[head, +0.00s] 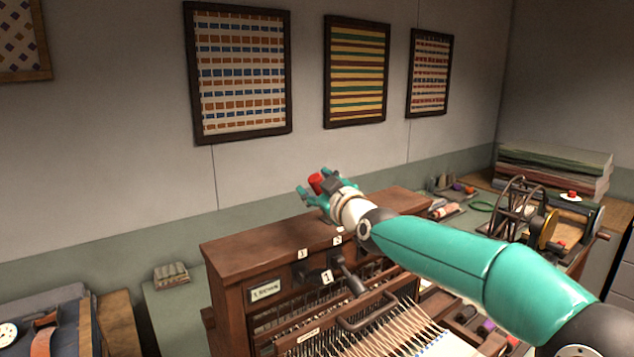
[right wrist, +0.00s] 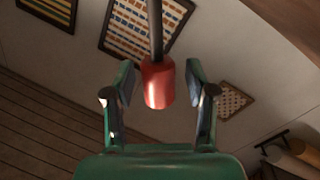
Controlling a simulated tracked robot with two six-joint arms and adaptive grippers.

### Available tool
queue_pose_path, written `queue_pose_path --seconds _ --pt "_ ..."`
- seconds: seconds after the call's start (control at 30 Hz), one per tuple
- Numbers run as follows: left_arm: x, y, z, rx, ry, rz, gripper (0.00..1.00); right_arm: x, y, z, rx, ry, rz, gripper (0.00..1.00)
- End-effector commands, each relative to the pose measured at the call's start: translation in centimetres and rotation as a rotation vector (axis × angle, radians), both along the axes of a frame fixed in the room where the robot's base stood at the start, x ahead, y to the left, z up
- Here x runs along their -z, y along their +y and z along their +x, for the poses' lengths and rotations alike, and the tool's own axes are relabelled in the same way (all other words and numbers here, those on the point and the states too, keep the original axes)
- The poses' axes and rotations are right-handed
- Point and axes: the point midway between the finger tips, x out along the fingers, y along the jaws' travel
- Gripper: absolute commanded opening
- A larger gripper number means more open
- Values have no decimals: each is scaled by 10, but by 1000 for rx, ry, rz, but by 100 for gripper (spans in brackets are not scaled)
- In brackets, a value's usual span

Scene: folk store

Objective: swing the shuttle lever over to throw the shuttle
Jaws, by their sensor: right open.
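The shuttle lever ends in a red knob (head: 316,183) above the top of the brown wooden loom (head: 240,251). In the right wrist view the red knob (right wrist: 158,84) sits on a dark rod (right wrist: 155,28). My right gripper (head: 315,187) is open, with one finger on each side of the knob. In the right wrist view a gap shows between the knob and each finger of the gripper (right wrist: 160,80). In the head view the gripper and arm hide the rod. My left gripper is not in view.
The loom front carries small numbered tags, a dark handle (head: 352,279) and a spread of pale threads (head: 375,335). A spoked wheel (head: 518,208) and stacked cloth (head: 553,165) stand at the right. Framed weavings (head: 241,72) hang on the wall behind. Room above the loom's left top is clear.

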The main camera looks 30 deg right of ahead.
Motion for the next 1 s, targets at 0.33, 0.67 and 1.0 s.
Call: queue_pose_path --seconds 0.33,0.67,1.0 --pt "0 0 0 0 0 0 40 0 -1 1 1 0 1 44" --pt "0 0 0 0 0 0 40 0 -1 1 1 0 1 0" --pt "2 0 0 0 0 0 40 1 -1 1 0 2 8 0"
